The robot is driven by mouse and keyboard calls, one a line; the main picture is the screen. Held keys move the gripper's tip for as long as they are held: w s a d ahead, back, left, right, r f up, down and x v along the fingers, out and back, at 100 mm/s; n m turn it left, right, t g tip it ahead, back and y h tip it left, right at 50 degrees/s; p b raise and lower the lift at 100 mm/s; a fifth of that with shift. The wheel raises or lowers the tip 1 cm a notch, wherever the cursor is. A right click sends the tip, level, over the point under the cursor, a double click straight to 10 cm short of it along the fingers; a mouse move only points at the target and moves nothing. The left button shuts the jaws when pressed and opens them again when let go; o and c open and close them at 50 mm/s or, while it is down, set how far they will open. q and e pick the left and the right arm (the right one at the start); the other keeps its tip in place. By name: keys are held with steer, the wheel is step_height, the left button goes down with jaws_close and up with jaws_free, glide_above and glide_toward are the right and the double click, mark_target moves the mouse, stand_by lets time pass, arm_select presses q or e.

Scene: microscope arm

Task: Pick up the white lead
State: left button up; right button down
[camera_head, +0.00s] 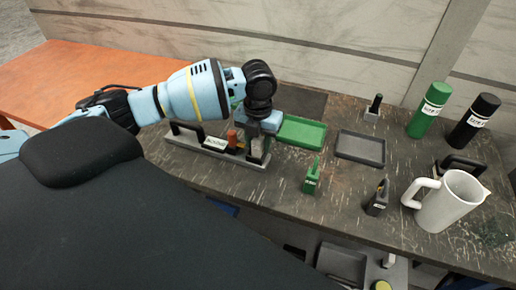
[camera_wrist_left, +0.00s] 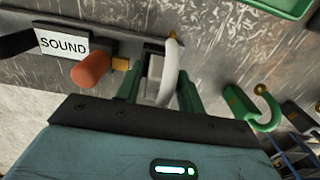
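The white lead (camera_wrist_left: 170,72) is a pale block with a curved white hook. In the left wrist view it stands at the end of a grey rack (camera_wrist_left: 100,40) labelled "SOUND", beside a red-orange knob (camera_wrist_left: 91,69). My left gripper (camera_wrist_left: 158,85) points down at it, its green fingers apart, one on each side of the lead. I cannot tell whether they touch it. In the head view my left gripper (camera_head: 258,133) is over the right end of the rack (camera_head: 215,158) and mostly hides the lead. My right gripper is not in view.
A green tray (camera_head: 322,133) and a dark tray (camera_head: 382,149) lie to the right. A green lead (camera_head: 311,180) and a black lead (camera_head: 377,198) stand near the front edge. A white pitcher (camera_head: 447,207), green bottle (camera_head: 427,112) and black bottle (camera_head: 474,121) stand further right.

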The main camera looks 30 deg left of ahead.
arm_select(q)
steer(key=shift+c, duration=0.5)
steer(key=c, duration=0.7)
jaws_close()
steer(key=shift+r, duration=0.1)
steer(key=shift+r, duration=0.5)
step_height(320, 180, up, 2)
steer(key=shift+r, duration=0.1)
steer(key=s+r, duration=0.1)
steer(key=s, duration=1.5)
steer(key=shift+d+r+p, duration=0.15)
steer(key=shift+r+p, duration=0.15)
